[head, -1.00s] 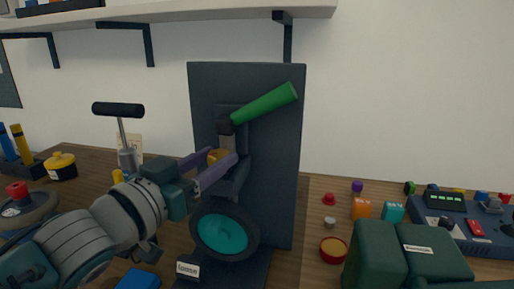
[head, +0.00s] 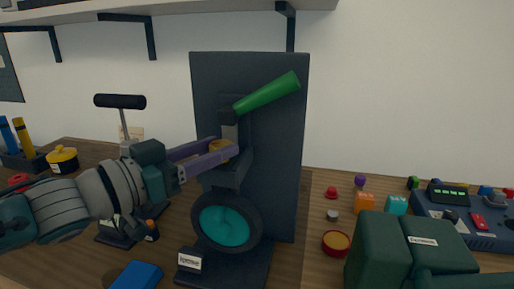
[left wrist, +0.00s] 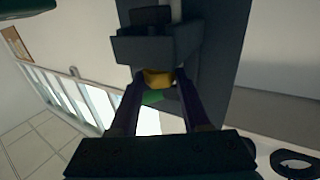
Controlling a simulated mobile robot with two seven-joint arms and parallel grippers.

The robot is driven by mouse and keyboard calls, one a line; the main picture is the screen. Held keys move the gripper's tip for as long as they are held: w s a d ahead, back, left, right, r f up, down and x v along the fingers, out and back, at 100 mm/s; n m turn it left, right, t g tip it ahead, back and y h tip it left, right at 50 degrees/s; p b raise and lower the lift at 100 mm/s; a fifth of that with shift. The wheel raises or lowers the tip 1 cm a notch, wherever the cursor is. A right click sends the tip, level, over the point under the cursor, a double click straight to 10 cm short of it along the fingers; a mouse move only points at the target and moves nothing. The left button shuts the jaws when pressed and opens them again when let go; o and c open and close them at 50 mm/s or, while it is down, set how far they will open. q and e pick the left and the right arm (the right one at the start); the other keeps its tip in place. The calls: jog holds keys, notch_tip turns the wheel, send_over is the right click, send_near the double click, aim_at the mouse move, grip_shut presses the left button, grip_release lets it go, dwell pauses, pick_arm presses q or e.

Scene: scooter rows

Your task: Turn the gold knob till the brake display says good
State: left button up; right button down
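The gold knob (head: 221,150) sits on a dark bracket in front of the dark upright panel (head: 275,165), below a green handlebar grip (head: 268,93). My left gripper (head: 225,150) reaches it from the left. In the left wrist view the purple fingers lie on both sides of the gold knob (left wrist: 158,78), with no clear gap, so they look shut on it. Below it is a wheel with a teal hub (head: 224,226). A small white display (head: 190,261) stands on the base at lower left; its word is too blurred to read surely. My right gripper's fingers are out of view.
A blue block (head: 137,276) lies in front. A black T-handle (head: 120,101) stands to the left, near a yellow pot (head: 62,158). Several small coloured parts and a red-rimmed round dish (head: 336,242) lie right of the panel, before a blue console (head: 470,220).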

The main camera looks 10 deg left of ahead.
pick_arm(q)
jog(key=o, duration=0.4)
jog(key=v, duration=1)
jog(key=shift+f, duration=0.1)
jog(key=s+d+f+n+g+y, duration=0.3)
jog(key=s+f+n+y, duration=0.15)
jog(key=f+y, duration=0.25)
jog(key=s+f+g+y, duration=0.25)
jog(key=s+g, duration=0.65)
jog(key=s, duration=0.9)
jog(key=shift+h, duration=0.25)
jog(key=r+p, duration=1.2)
jog(key=p, duration=0.1)
jog(key=r+p, duration=1.2)
jog(key=r, duration=0.1)
jog(key=r+p, duration=1.2)
jog(key=p, duration=0.1)
jog(key=shift+s+a+r+p, duration=0.15)
jog(key=shift+s+r+p, duration=0.2)
jog(key=shift+r, duration=0.05)
